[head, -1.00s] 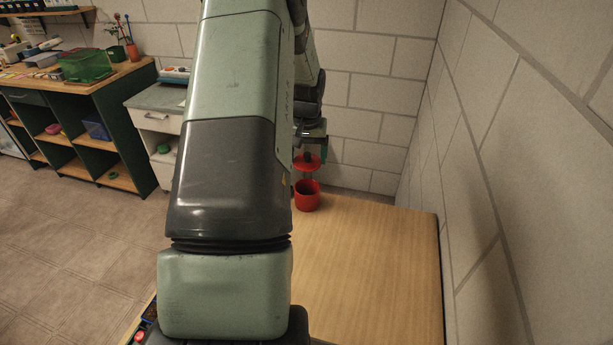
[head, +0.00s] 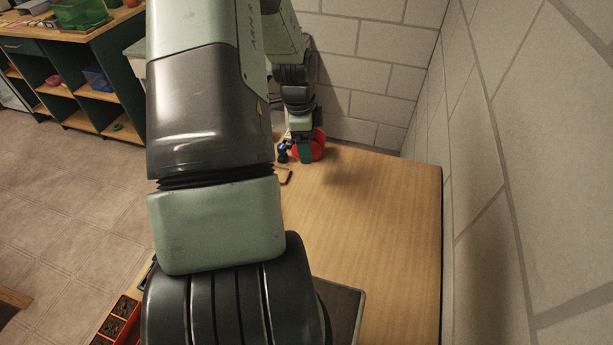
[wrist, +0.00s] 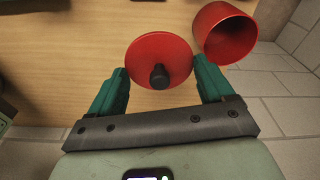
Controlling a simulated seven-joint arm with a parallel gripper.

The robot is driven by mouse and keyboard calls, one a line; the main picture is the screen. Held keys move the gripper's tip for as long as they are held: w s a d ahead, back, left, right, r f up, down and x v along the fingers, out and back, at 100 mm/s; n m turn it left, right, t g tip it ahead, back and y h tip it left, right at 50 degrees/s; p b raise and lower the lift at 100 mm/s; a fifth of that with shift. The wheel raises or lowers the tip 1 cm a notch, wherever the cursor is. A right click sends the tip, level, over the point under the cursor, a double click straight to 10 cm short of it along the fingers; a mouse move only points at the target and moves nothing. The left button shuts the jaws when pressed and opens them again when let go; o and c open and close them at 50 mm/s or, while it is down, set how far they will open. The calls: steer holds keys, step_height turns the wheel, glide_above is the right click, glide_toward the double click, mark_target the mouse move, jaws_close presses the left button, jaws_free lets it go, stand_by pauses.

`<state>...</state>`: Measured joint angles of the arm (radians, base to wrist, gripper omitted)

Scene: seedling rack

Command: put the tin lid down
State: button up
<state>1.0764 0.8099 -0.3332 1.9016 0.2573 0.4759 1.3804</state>
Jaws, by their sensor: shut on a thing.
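The tin lid is a round red disc (wrist: 175,58) with a black knob, face-on between the two green fingers of my gripper (wrist: 160,80) in the wrist view. The fingers are shut on it at its sides. The red tin (wrist: 242,50) is beside it at the upper right, its hollow inside showing, apart from the lid. In the head view my gripper (head: 306,150) is low at the far end of the wooden table, with red (head: 319,143) around and behind it. There I cannot tell lid from tin, nor whether the lid touches the table.
The wooden table (head: 385,215) has a wide clear surface in front of my gripper. A block wall (head: 510,190) runs along its right side. A dark tray (head: 346,308) is at the near edge.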

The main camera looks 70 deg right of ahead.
mark_target(308, 178)
step_height(308, 178, down, 10)
steer(key=shift+a, duration=0.1)
stand_by(0.4)
steer(key=shift+f, duration=0.15)
steer(key=o, duration=0.7)
steer(key=shift+o, duration=0.2)
steer(key=r, duration=0.4)
steer(key=w+r, duration=0.1)
steer(key=r, duration=0.7)
steer(key=shift+w+a+r, duration=0.15)
steer(key=shift+w, duration=0.05)
